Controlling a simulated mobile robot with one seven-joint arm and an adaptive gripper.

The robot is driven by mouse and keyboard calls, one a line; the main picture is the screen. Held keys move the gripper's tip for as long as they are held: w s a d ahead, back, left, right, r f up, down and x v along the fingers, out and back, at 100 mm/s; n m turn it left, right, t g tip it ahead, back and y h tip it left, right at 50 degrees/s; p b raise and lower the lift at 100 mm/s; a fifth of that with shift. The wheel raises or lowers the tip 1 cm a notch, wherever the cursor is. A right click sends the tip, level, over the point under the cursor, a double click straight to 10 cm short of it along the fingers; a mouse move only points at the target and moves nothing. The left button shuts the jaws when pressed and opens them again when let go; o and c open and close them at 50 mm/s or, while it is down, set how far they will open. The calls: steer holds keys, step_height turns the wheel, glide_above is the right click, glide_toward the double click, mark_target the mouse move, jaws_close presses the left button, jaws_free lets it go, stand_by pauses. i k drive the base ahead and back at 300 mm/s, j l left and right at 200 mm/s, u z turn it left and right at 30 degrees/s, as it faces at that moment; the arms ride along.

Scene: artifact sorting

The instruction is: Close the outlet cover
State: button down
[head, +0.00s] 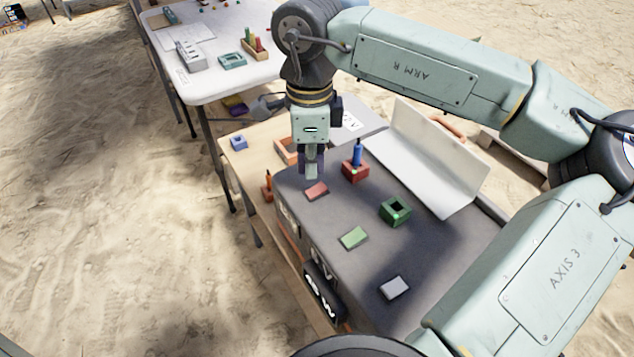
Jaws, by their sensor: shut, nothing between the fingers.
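My gripper (311,173) points down over the far left end of a dark grey case (345,275). It is shut and empty, close to a flat red block (317,190). The case's left side carries small light panels (288,214) and a black fitting with white marks (322,291). I cannot tell which of these is the outlet cover, or whether it is open or shut. These parts are small and seen at a steep angle.
A raised white panel (425,160) stands behind. A white table (205,80) is at upper left, with sand around.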

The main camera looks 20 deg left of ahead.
mark_target(444, 173)
steer(key=k, duration=1)
